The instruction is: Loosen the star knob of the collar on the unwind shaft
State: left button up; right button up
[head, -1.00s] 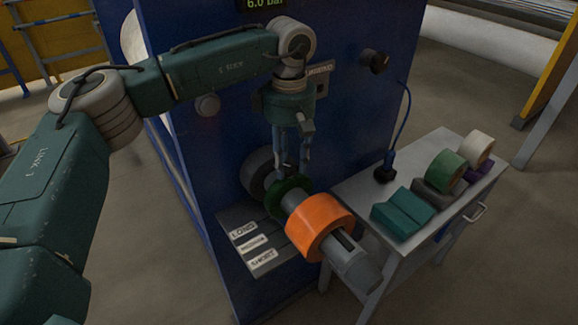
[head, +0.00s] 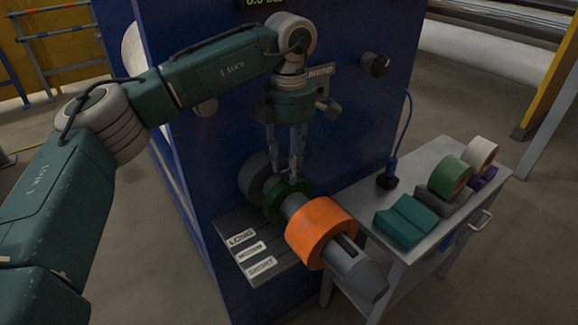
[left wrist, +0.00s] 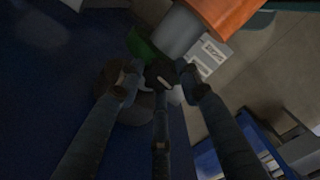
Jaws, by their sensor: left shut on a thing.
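The unwind shaft (head: 362,274) sticks out of the blue machine panel toward the lower right. It carries an orange roll (head: 320,232) and, behind that, a green ring that appears to be the collar (head: 275,203). My left gripper (head: 297,170) reaches down from above with its fingers at the green collar. In the left wrist view the fingertips close around a small dark knob (left wrist: 160,73), seemingly the star knob, beside the green edge of the collar (left wrist: 141,46). The fingers hide the knob in the head view. My right gripper is out of view.
A dark grey disc (head: 256,177) sits behind the collar against the panel. A plate with labels (head: 250,250) lies below the shaft. At right a grey side table (head: 437,152) bears several rolls, teal blocks (head: 406,222) and a black device (head: 387,181) on a blue cable.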

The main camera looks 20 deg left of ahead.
pick_arm(q)
jog(key=shift+w+r+n, duration=0.1)
jog(key=shift+n, duration=0.8)
jog(key=o, duration=1.1)
jog(key=shift+d, duration=0.1)
jog(key=shift+o, duration=0.2)
notch_tip(320, 180, up, 12)
